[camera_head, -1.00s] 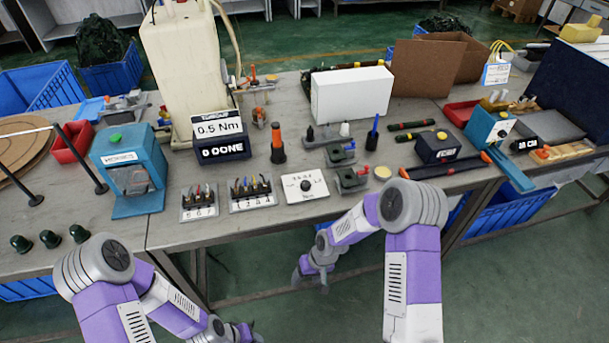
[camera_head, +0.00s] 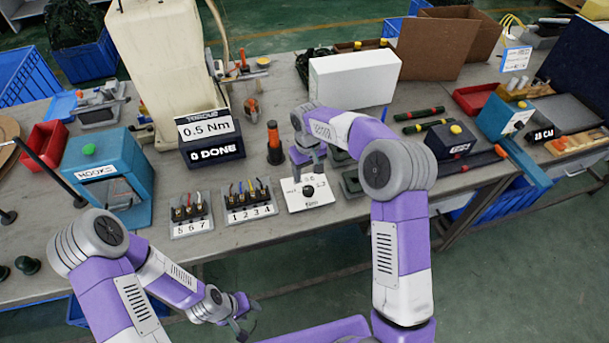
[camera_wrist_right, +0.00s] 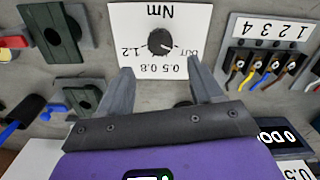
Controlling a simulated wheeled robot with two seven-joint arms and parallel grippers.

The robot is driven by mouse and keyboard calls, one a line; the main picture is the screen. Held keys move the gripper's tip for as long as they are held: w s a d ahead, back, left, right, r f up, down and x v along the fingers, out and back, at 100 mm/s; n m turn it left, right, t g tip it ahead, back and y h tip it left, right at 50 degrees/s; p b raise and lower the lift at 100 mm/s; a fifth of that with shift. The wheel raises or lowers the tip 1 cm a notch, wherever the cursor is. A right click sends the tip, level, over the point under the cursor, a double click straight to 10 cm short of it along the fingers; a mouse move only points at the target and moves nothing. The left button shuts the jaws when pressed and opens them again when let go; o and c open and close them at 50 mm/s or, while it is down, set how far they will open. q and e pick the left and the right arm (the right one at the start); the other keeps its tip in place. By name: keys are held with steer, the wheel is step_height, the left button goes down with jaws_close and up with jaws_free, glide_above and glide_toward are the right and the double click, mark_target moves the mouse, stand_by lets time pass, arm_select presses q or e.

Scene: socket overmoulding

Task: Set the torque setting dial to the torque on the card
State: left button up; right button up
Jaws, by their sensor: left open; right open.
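The torque setting dial is a black knob (camera_wrist_right: 160,41) on a white plate (camera_wrist_right: 194,15) marked OUT, 0.5, 0.8, 1.2 and Nm. In the head view the knob (camera_head: 308,191) and plate (camera_head: 322,200) lie at the middle front of the table. The knob's light pointer mark is too small to read surely. The torque card (camera_head: 205,126) reads 0.5 Nm and stands on a dark box marked 0 DONE (camera_head: 213,152). My right gripper (camera_head: 307,172) is open just above the plate; in the wrist view its fingers (camera_wrist_right: 157,80) straddle the plate's lower edge, apart from the knob. My left gripper (camera_head: 243,318) is open, below the table's front edge.
Terminal blocks marked 1 2 3 4 (camera_head: 249,207) and 5 6 7 (camera_head: 191,222) stand left of the plate. Dark green fixtures (camera_wrist_right: 52,32) lie close on the plate's other side. A white box (camera_head: 354,84) stands farther back.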

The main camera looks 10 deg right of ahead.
mark_target(309, 188)
steer(key=f, duration=0.2)
steer(key=f+b, duration=0.1)
steer(key=f, duration=0.4)
steer(key=shift+s+b, duration=0.35)
steer(key=shift+c, duration=0.3)
steer(key=c, duration=1)
steer(key=shift+m, duration=0.3)
steer(key=m+p, duration=0.1)
steer(key=m, duration=0.2)
steer(key=m+p, duration=0.1)
steer(key=m, duration=0.4)
steer(key=shift+d, duration=0.1)
